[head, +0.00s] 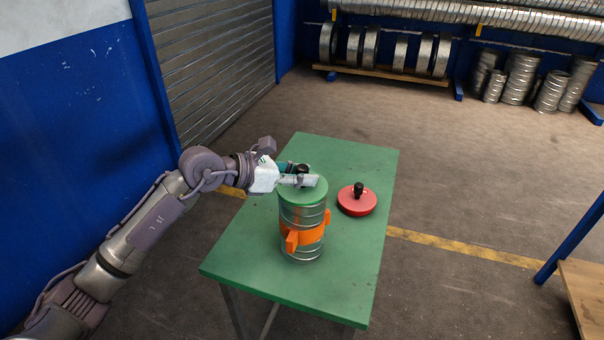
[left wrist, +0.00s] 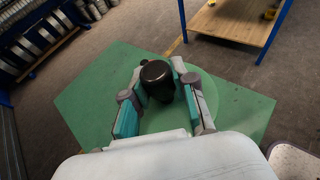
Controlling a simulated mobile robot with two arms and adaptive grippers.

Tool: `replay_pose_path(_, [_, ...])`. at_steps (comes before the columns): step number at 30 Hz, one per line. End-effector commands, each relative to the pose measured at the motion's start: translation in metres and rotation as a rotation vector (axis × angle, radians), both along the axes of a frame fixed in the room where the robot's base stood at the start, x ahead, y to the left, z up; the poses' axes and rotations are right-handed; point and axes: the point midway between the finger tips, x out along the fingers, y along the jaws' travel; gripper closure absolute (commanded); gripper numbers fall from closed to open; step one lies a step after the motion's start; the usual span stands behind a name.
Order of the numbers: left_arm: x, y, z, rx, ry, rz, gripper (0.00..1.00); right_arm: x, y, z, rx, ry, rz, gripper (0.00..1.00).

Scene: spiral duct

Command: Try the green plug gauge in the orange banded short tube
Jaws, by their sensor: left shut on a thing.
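A short metal tube (head: 303,215) with an orange band (head: 306,237) stands upright on the green table (head: 252,262). The green plug gauge (head: 302,192) is at the tube's top end, its disc level over the mouth. I cannot tell how far it sits inside. My left gripper (head: 306,176) is shut on the gauge's black knob, which shows between the fingers in the left wrist view (left wrist: 157,76). The green disc spreads below the fingers there. A red plug gauge (head: 357,201) with a black knob lies on the table right of the tube. My right gripper is not in view.
The table is clear around the tube and the red gauge. A wooden-topped bench with blue legs (head: 585,285) is at the right. Metal rings (head: 384,52) and short ducts (head: 521,78) stand at the back. A blue wall is at the left.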

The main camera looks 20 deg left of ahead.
Motion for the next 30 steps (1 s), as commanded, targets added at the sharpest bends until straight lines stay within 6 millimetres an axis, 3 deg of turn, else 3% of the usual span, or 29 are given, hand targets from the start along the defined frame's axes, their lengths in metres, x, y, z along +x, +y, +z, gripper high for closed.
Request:
replay_pose_path(13, [0.0001,0.0001,-0.0013,-0.001,-0.002,0.001,1.00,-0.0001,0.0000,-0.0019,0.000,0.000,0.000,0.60])
replay_pose_path(14, [0.0001,0.0001,-0.0013,-0.001,-0.002,0.001,0.72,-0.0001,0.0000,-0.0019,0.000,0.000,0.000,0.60])
replay_pose_path(19, [0.0001,0.0001,-0.0015,-0.001,-0.002,0.001,0.44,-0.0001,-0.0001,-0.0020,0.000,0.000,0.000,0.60])
replay_pose_path(30, [-0.0027,0.0035,-0.0017,0.002,0.001,0.001,0.44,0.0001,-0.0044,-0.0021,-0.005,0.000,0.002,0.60])
